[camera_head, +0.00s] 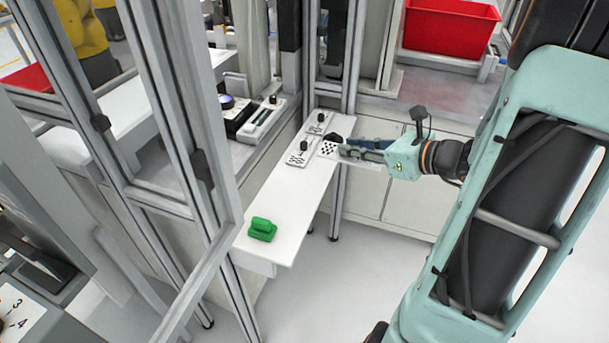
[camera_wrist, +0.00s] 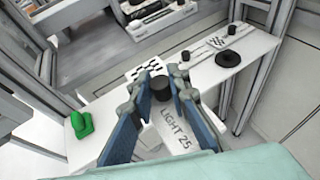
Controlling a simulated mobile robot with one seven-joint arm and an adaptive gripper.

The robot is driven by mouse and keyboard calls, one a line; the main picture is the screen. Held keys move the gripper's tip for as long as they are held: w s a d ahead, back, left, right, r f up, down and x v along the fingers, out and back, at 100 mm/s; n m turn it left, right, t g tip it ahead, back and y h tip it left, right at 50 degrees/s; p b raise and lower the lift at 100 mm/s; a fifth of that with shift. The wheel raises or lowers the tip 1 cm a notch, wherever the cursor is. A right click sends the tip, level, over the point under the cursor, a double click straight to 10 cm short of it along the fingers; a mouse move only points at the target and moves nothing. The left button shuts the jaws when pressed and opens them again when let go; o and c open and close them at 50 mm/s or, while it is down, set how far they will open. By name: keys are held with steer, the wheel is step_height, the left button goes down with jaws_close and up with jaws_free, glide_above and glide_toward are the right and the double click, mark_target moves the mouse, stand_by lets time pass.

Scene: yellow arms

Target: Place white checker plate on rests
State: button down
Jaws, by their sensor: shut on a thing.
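My gripper (camera_wrist: 162,84) is shut on the black knob (camera_wrist: 161,91) of the white checker plate (camera_wrist: 175,132). The plate shows a black checker pattern at its far end and the text "LIGHT 25" at its near end. In the head view, my gripper (camera_head: 346,151) and the checker plate (camera_head: 327,154) are at the far right edge of a white shelf (camera_head: 282,206). The plate overlaps the shelf in both views. I cannot tell whether it touches the shelf or hangs above it. I cannot make out separate rests for it.
Two patterned white plates with black knobs, one nearer (camera_head: 297,159) and one farther (camera_head: 315,129), lie on the shelf. A black round piece (camera_wrist: 228,59) is close by. A green block (camera_head: 262,229) sits at the shelf's near end. The shelf's middle is clear. Metal posts (camera_head: 180,110) stand left.

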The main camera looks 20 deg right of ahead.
steer(key=w+a+f+b, duration=0.2)
steer(key=w+a+f, duration=0.2)
steer(key=w+a, duration=0.25)
glide_above(299, 180)
steer(key=f, duration=0.5)
steer(key=shift+s+d+b, duration=0.3)
steer(key=shift+s+b, duration=0.05)
steer(key=shift+b, duration=0.05)
steer(key=shift+w+a+f, duration=0.1)
steer(key=shift+f, duration=0.05)
steer(key=shift+w+a+f+b, duration=0.1)
steer(key=shift+f+b, duration=0.15)
steer(key=shift+f, duration=0.65)
steer(key=shift+w+a+f+b, duration=0.1)
steer(key=shift+f+b, duration=0.1)
steer(key=shift+f, duration=0.7)
steer(key=shift+f, duration=0.2)
steer(key=c, duration=1.8)
jaws_free()
steer(key=shift+c, duration=0.2)
